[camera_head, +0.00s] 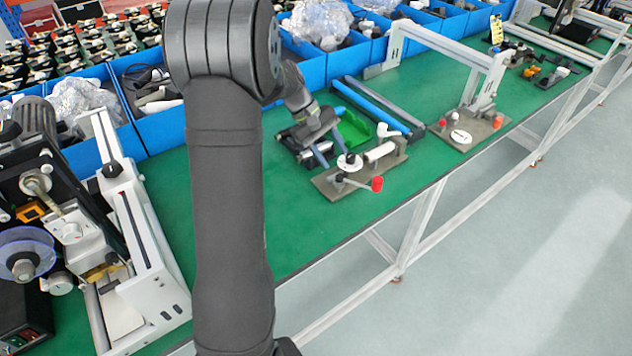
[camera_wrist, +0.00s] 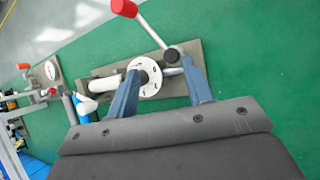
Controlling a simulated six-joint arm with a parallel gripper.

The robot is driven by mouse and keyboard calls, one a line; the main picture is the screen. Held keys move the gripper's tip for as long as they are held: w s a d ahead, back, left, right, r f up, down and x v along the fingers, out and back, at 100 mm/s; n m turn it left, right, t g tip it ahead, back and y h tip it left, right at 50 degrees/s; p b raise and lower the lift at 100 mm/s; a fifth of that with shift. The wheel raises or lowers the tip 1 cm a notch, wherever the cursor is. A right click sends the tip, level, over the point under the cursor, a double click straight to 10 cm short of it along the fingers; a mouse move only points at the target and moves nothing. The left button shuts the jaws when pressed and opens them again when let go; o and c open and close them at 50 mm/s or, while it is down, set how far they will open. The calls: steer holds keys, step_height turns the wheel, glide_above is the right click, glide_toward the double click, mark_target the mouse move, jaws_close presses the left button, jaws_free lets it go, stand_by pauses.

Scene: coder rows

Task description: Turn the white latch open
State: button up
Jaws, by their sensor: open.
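A fixture on a grey plate (camera_head: 330,187) carries a white cylinder (camera_head: 380,152) with a white bent handle (camera_head: 390,131), which looks like the latch. In the wrist view the handle (camera_wrist: 87,104) sticks out beside the cylinder (camera_wrist: 105,84), left of my fingers. The fixture also has a white disc (camera_head: 350,163) and a lever with a red knob (camera_head: 377,184). My gripper (camera_wrist: 160,68) is open, its blue fingers pointing at the fixture. The left finger overlaps the disc (camera_wrist: 149,72) in view; I cannot tell whether they touch. Nothing shows held.
A second grey fixture (camera_head: 470,132) with red knobs stands to the right beside a white frame (camera_head: 440,40). Blue bars (camera_head: 370,105) and a green bin (camera_head: 352,130) lie behind. Blue bins line the back. Green table is clear in front, up to its edge.

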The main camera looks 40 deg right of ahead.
steer(key=s+a+f+n+h, duration=0.2)
steer(key=s+a+f+n, duration=0.1)
steer(key=a+n, duration=0.4)
steer(key=shift+s+a, duration=0.3)
steer(key=shift+s, duration=0.3)
steer(key=m+t+h, duration=0.3)
steer(key=m+t, duration=0.6)
steer(key=m, duration=1.2)
glide_toward(383, 125)
steer(key=x, duration=1)
steer(key=c, duration=1)
